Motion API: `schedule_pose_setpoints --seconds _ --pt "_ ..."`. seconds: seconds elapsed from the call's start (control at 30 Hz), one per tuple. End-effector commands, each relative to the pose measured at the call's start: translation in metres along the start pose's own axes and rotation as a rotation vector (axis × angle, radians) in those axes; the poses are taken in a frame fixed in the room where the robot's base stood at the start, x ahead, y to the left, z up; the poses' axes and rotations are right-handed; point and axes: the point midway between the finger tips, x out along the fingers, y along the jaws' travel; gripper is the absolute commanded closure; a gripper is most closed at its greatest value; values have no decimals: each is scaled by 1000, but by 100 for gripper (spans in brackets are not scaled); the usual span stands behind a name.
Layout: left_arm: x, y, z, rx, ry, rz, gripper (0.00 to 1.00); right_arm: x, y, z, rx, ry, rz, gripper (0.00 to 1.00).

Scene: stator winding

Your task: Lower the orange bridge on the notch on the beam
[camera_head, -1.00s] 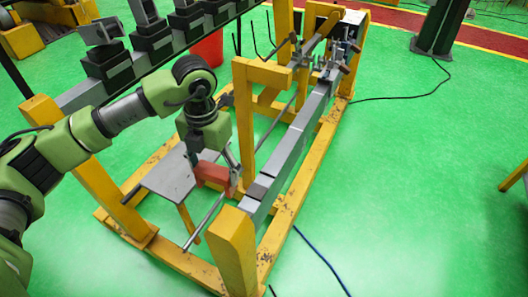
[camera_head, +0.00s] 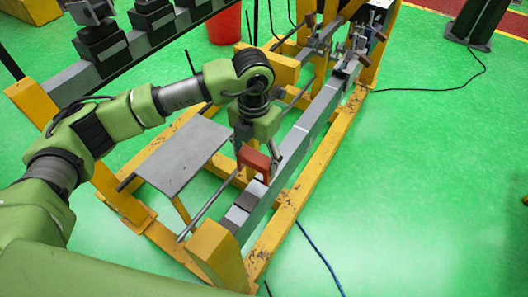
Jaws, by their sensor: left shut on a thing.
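The orange bridge (camera_head: 254,160) is a small block-like piece held in my left gripper (camera_head: 257,158), which is shut on it. The gripper hangs from above, with a finger showing at the right side of the bridge. The bridge is over or just beside the near part of the grey beam (camera_head: 283,160); the exact gap cannot be told. Darker blocks or a notch (camera_head: 247,199) show on the beam just in front of the bridge. My right gripper is not in view.
A yellow frame (camera_head: 308,192) carries the beam, with a yellow post (camera_head: 216,254) at the near end. A grey plate (camera_head: 184,157) and a thin rod (camera_head: 203,212) lie left of the beam. A red bucket (camera_head: 225,24) stands behind. The green floor on the right is mostly clear.

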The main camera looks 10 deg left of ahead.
Motion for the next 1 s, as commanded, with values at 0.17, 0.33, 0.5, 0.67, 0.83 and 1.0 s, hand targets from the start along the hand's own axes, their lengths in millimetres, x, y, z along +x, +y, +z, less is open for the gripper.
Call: schedule_pose_setpoints --seconds 0.17,0.33,0.5,0.67,0.83,1.0 --pt "20 0 -1 1 -1 0 61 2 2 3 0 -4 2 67" --pt "26 0 0 2 -3 0 61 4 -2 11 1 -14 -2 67" --pt "36 0 0 1 -2 1 61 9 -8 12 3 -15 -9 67" --pt "50 0 -1 1 0 1 61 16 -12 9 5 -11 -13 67" --pt "67 0 0 1 -1 0 61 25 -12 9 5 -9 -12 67" --pt "71 0 0 2 -3 1 61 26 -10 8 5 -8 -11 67"
